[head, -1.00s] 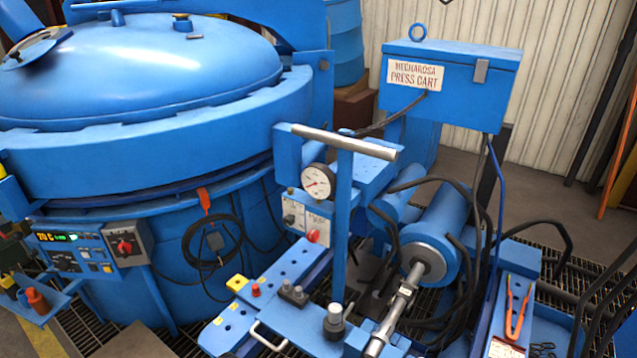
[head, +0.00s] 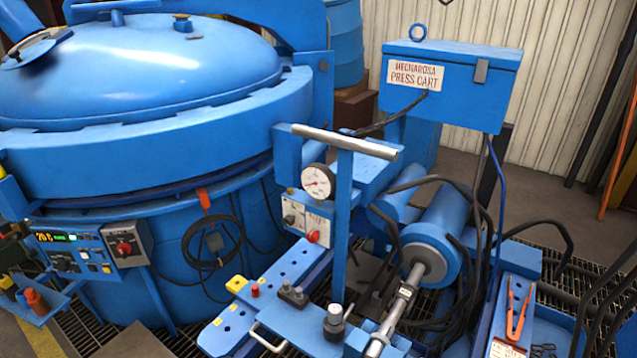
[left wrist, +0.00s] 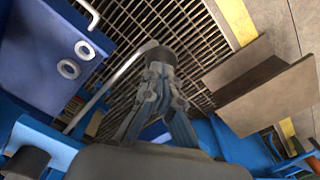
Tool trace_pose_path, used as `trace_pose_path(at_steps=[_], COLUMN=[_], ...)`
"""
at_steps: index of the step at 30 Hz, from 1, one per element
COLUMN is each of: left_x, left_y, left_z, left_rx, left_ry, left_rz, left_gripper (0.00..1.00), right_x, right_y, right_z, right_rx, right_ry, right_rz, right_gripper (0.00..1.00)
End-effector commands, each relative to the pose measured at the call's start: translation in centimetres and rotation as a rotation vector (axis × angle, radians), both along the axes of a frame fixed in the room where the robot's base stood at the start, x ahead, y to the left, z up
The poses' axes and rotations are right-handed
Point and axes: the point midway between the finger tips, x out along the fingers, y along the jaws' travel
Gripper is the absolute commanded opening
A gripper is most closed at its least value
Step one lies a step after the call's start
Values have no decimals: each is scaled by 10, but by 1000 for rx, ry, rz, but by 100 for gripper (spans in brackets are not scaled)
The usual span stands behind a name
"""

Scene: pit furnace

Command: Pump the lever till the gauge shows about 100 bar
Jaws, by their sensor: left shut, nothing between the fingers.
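The pressure gauge (head: 318,181) has a white round dial and sits left of the blue post on the press cart. Its needle is visible, but the numbers are too small to read. A grey bar (head: 345,142) lies across the top of that post. I cannot tell for sure which part is the pump lever. My left gripper (left wrist: 158,72) shows only in the left wrist view. Its fingers are together and hold nothing, above the floor grating. A pale curved rod (left wrist: 108,88) runs close to its left; I cannot tell whether they touch. My right gripper is in neither view.
The large blue furnace (head: 140,160) fills the left side. The press cart's box (head: 450,78) stands at the upper right. A blue cylinder (head: 440,235) with hoses and orange-handled pliers (head: 517,308) are at the right. Dark grating (left wrist: 185,25) covers the floor below my left gripper.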

Motion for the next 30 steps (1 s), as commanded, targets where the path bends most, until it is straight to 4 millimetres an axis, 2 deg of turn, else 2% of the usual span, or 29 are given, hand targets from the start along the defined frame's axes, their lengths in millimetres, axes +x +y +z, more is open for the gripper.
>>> trace_pose_path(at_steps=[30], left_x=[-3], left_y=[2], left_z=[-13], left_rx=[0], left_ry=[3], left_rz=[0], left_gripper=[0], right_x=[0], right_y=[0], right_z=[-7], right_rx=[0], right_ry=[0], right_rz=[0], right_gripper=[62])
